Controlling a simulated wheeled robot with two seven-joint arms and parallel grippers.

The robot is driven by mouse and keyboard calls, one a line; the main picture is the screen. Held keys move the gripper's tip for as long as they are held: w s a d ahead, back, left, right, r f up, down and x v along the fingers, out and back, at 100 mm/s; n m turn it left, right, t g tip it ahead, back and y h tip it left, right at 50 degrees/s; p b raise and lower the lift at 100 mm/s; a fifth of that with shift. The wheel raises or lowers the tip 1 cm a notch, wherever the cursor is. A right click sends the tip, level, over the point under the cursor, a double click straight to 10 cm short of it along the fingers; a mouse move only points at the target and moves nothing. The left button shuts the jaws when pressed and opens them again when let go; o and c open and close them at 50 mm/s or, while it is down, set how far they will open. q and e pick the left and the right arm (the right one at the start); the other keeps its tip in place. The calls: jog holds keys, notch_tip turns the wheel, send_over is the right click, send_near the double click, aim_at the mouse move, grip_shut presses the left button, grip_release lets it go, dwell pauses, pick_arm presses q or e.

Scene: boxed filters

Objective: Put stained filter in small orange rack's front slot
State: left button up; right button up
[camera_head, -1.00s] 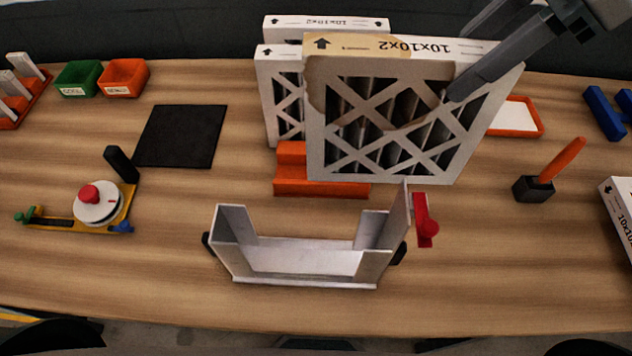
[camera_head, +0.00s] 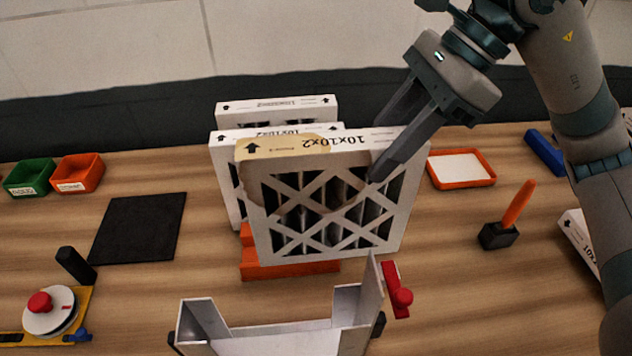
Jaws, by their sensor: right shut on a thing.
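The stained filter (camera_head: 300,215) is a white cardboard-framed filter marked 10x10x2, with a tan stain over its upper left corner. My right gripper (camera_head: 385,145) is shut on its upper right edge and holds it upright, slightly tilted. The small orange rack (camera_head: 290,269) lies on the table below and behind it, mostly hidden by the filter. Two other white filters (camera_head: 276,105) stand upright behind the stained one. I cannot tell whether the stained filter touches the rack. My left gripper is out of view.
A grey metal holder (camera_head: 280,338) with a red clamp (camera_head: 398,290) stands in front. A black mat (camera_head: 138,228), green bin (camera_head: 28,177) and orange bin (camera_head: 78,173) are left. An orange tray (camera_head: 461,168) and a brush in a black block (camera_head: 499,235) are right.

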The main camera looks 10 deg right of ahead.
aim_at(331, 204)
jog(key=w+a+f+p, duration=0.3)
jog(key=w+a+f, duration=0.2)
jog(key=a, duration=0.2)
jog(key=shift+w+f, duration=0.15)
jog(key=shift+w, duration=0.1)
jog(key=shift+f, duration=0.15)
notch_tip(331, 204, down, 4)
jog(key=shift+r+p, duration=0.15)
jog(key=shift+p, duration=1)
